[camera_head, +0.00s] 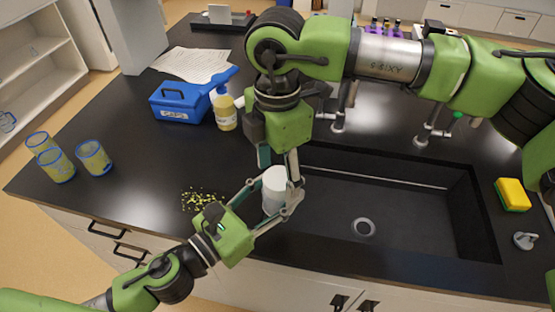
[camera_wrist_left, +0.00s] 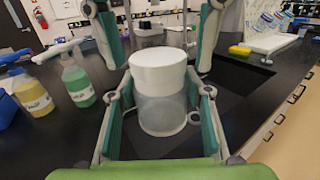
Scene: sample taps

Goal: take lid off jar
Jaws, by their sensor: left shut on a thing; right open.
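The jar (camera_head: 271,203) has a frosted, see-through body and stands upright near the counter's front edge, left of the sink. Its white lid (camera_head: 275,177) sits on top. In the left wrist view the jar (camera_wrist_left: 161,115) and lid (camera_wrist_left: 158,68) show clearly. My left gripper (camera_head: 272,200) comes from the front left and is shut on the jar body, one finger along each side. My right gripper (camera_head: 278,160) points down over the lid, open, with its fingers spread. In the left wrist view its fingers stand behind and to either side of the lid, with nothing between them.
The sink (camera_head: 400,215) opens just right of the jar. Yellow-green bits (camera_head: 203,199) lie to the left. A blue caddy (camera_head: 183,101) and a yellow bottle (camera_head: 225,112) stand behind, and several blue-rimmed beakers (camera_head: 94,158) at far left. A yellow sponge (camera_head: 512,194) lies at right.

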